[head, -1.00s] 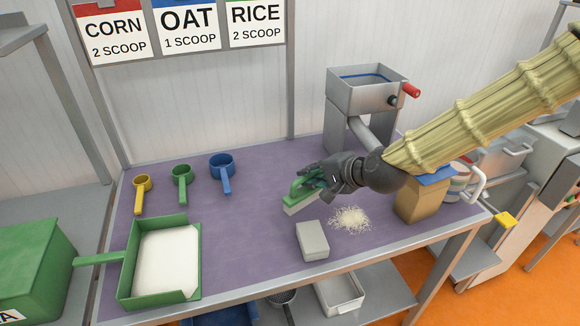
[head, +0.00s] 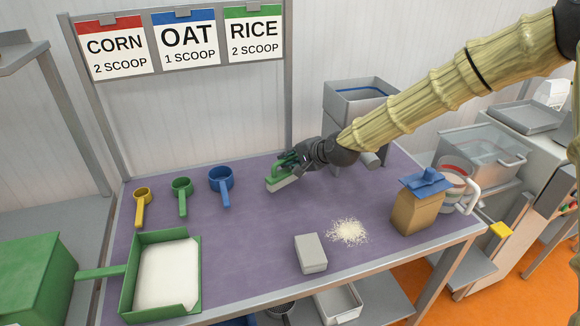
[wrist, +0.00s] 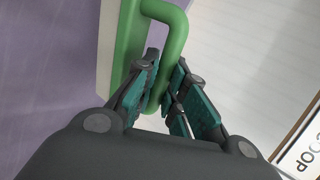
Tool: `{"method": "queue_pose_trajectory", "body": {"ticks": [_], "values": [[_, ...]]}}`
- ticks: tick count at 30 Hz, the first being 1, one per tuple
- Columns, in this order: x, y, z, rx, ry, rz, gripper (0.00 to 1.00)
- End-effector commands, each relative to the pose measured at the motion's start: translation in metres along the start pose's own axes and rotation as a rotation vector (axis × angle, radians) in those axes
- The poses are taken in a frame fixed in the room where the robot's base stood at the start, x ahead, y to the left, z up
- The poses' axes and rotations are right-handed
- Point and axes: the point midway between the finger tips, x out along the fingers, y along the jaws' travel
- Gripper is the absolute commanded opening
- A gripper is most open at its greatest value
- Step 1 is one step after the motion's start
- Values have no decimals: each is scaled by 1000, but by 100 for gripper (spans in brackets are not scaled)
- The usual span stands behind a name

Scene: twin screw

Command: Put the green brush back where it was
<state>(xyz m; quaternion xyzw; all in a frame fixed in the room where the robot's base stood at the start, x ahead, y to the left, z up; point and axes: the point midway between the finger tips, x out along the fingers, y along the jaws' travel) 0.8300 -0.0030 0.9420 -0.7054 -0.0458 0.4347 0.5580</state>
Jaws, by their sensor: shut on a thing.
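The green brush (head: 277,181) has a green back and handle and pale bristles. It is at the back of the purple table (head: 250,235), right of the blue scoop. I cannot tell if the bristles touch the table. My gripper (head: 287,164) is shut on the brush's handle. In the wrist view, the brush's green looped handle (wrist: 172,45) passes between the fingers of my gripper (wrist: 163,88). The fingers hide part of the handle.
Yellow (head: 141,203), green (head: 182,192) and blue (head: 222,182) scoops stand at the back left. A green dustpan-like tray (head: 127,287) holds white material. A grey block (head: 311,253), a pale grain pile (head: 348,231) and a brown bag (head: 417,208) stand at front right.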

Motion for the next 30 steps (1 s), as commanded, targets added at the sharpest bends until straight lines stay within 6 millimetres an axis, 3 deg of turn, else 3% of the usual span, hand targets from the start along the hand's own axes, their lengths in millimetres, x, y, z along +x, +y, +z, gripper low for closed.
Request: {"method": "queue_pose_trajectory", "body": {"ticks": [12, 22, 23, 26, 30], "values": [[19, 28, 0, 0, -1, 1, 0], [21, 31, 0, 0, 0, 0, 0], [21, 30, 0, 0, 0, 0, 16], [20, 30, 0, 0, 0, 0, 34], [20, 30, 0, 0, 0, 0, 34]]}}
